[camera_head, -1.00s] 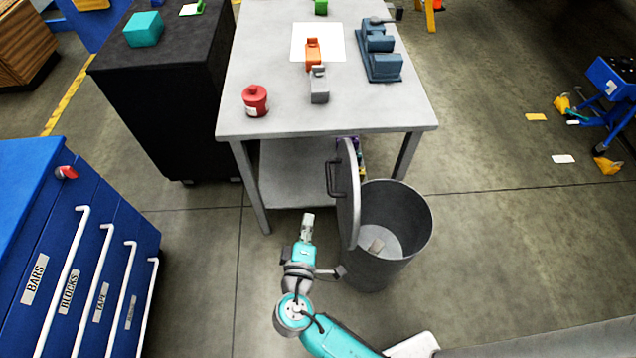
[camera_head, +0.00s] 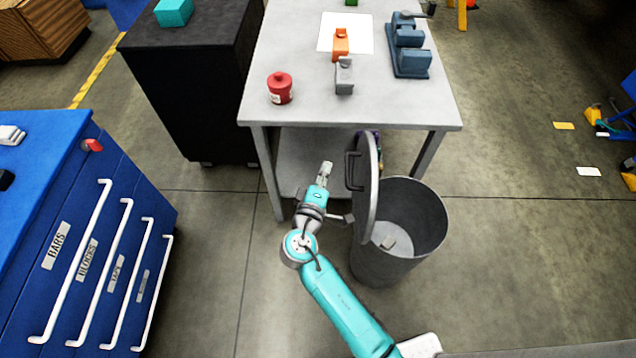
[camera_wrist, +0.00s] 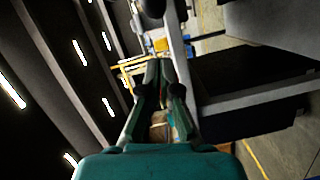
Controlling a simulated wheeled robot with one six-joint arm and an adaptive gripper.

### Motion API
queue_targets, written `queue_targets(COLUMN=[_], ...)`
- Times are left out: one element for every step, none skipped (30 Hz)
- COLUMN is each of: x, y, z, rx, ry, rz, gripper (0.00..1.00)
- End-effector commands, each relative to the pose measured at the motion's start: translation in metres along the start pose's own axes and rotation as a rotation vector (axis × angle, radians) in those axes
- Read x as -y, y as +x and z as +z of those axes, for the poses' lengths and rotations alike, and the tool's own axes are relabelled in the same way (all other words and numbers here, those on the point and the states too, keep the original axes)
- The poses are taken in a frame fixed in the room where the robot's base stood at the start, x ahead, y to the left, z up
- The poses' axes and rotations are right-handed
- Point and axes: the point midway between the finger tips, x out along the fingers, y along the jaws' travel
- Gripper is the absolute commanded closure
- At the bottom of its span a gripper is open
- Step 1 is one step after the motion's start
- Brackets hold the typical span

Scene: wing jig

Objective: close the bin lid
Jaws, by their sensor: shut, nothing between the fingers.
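The round grey bin (camera_head: 428,215) stands on the floor in front of the table, its mouth open, with a small brownish block (camera_head: 388,242) inside. Its lid (camera_head: 372,190) stands upright on the bin's left side, with a dark handle (camera_head: 353,171) facing left. My gripper (camera_head: 327,167) is left of the lid and handle, apart from them in the head view, pointing towards the table. It is shut and empty. In the wrist view the fingers (camera_wrist: 160,100) show close together; I cannot make out the lid for certain there.
The grey table (camera_head: 300,118) with a lower shelf stands just beyond the bin. A red canister (camera_head: 280,88) sits near its front edge. A blue drawer cabinet (camera_head: 110,235) stands at left. Floor between cabinet and bin is clear, and so is floor right of the bin.

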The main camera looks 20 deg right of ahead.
Motion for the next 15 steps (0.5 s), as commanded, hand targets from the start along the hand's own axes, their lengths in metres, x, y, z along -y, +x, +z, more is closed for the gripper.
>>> queue_targets(x=[0.002,0.003,0.002,0.002,0.002,0.002,0.002,0.002,0.002,0.002,0.002,0.002,0.002,0.002,0.002], y=[0.001,0.001,0.002,0.003,0.004,0.004,0.005,0.005,0.005,0.005,0.005,0.006,0.006,0.006,0.006], z=[0.012,0.016,0.02,0.023,0.025,0.028,0.03,0.031,0.033,0.033,0.034,0.034,0.034,0.035,0.034], rx=[0.004,0.005,0.004,0.003,0.003,0.003,0.003,0.002,0.001,0.001,0.001,0.0,0.0,0.0,0.0], ry=[-0.005,-0.005,-0.004,-0.004,-0.003,-0.003,-0.003,-0.003,-0.003,-0.003,-0.003,-0.003,-0.003,-0.003,-0.003], rz=[-0.003,-0.003,-0.003,-0.003,-0.002,-0.002,-0.002,-0.002,-0.003,-0.003,-0.003,-0.003,-0.003,-0.003,-0.003], gripper=[1.0,1.0,1.0,1.0,1.0,1.0,1.0,1.0,1.0,1.0,1.0,1.0,1.0,1.0,1.0])
